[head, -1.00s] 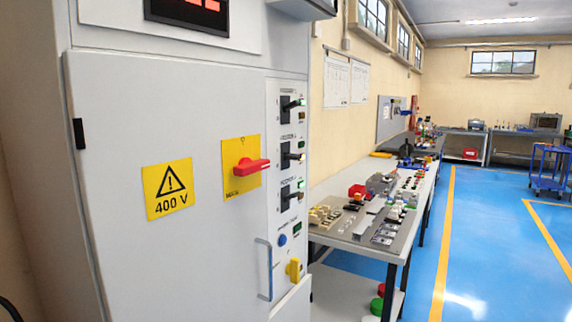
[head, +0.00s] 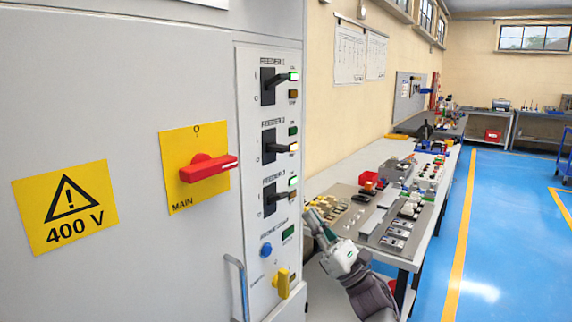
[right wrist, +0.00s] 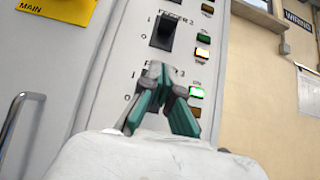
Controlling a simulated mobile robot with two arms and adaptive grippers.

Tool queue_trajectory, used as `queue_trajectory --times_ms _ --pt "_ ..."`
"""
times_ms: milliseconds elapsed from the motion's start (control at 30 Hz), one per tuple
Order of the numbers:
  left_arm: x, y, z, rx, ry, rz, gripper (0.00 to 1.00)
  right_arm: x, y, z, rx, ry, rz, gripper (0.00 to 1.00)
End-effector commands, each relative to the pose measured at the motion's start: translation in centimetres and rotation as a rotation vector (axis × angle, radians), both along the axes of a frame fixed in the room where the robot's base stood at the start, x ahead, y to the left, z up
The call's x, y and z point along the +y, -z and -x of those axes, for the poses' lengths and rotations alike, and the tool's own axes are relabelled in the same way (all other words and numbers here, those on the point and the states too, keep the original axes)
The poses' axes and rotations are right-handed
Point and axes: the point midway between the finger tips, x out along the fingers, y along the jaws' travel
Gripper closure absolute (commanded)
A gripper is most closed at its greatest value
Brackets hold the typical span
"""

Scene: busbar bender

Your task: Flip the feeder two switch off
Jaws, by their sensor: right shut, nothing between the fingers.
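The feeder two switch (head: 277,146) is a black rocker in the middle of the panel column on the grey cabinet. Its lever sits low, towards the 0 mark. Beside it the amber lamp (head: 293,147) is lit and the green lamp (head: 293,131) is dark. In the right wrist view the feeder two switch (right wrist: 163,31) stands clear above my fingers. My right gripper (head: 312,216) is shut and empty, right of the panel in the head view. In the right wrist view its fingertips (right wrist: 155,72) overlap the feeder three switch and partly hide it. My left gripper is not in view.
Feeder one (head: 278,84) and feeder three (head: 277,197) have lit green lamps. A red main handle (head: 208,168), a blue button (head: 266,250), a yellow knob (head: 283,282) and a door handle (head: 237,287) stick out nearby. A cluttered workbench (head: 405,262) stands right.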

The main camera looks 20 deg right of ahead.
Motion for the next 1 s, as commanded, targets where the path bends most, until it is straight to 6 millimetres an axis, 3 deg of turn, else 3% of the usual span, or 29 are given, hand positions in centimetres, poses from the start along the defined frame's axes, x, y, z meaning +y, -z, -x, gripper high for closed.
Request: queue_trajectory --times_ms 233,667,800,1000 --pt "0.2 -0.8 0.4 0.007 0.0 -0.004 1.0 0.6 -1.3 -0.8 0.001 -0.001 -0.002 1.0" --pt "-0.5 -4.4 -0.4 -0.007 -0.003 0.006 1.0 4.4 -7.7 -5.7 0.003 -0.001 -0.003 1.0" --pt "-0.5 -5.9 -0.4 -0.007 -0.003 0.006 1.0 4.3 -9.8 -5.5 0.003 -0.001 -0.002 1.0" --pt "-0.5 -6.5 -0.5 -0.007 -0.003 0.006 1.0 4.3 -11.0 -5.5 0.005 0.0 -0.002 1.0"
